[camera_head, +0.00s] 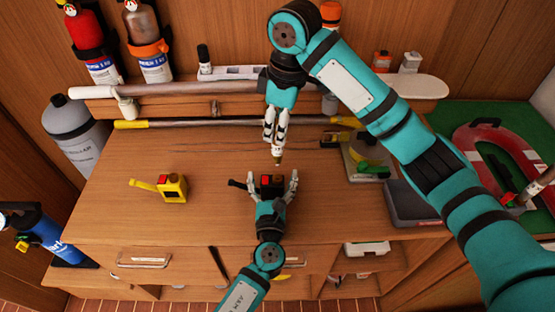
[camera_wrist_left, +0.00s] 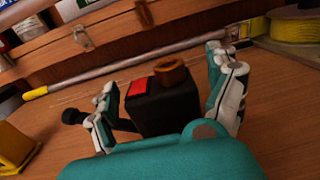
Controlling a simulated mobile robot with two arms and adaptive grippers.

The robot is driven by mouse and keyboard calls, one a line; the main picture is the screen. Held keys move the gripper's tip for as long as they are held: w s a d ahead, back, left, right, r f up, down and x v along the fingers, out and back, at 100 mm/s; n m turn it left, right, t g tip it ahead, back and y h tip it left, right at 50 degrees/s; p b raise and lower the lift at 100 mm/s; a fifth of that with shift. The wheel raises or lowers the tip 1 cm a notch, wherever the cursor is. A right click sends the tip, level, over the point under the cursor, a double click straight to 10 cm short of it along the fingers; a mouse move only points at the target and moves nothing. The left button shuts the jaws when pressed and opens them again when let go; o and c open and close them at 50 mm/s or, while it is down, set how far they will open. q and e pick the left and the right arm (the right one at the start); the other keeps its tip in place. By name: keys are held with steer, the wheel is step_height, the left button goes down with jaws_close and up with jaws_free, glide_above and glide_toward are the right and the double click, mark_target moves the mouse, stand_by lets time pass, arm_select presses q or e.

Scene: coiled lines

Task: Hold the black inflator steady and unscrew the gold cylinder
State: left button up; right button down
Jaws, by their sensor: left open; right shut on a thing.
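The black inflator (camera_head: 270,190) stands upright on the wooden bench, with a red patch on top and a black lever sticking out to the left. In the left wrist view the inflator (camera_wrist_left: 165,110) has a copper-coloured ring (camera_wrist_left: 172,70) on top. My left gripper (camera_head: 270,178) is open, with one finger on either side of the inflator; gaps show in the left wrist view. My right gripper (camera_head: 276,142) points down just behind and above the inflator. It is shut on the gold cylinder (camera_head: 277,158), of which only the pale and gold lower end shows.
A yellow inflator (camera_head: 174,188) stands to the left on the bench. A long yellow-ended bar (camera_head: 190,123) lies along the back. The bench between the two inflators is clear.

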arm_select(q)
steer(key=s, duration=1.2)
steer(key=shift+a, duration=0.35)
steer(key=shift+s, duration=0.1)
arm_select(e)
steer(key=shift+s, duration=0.1)
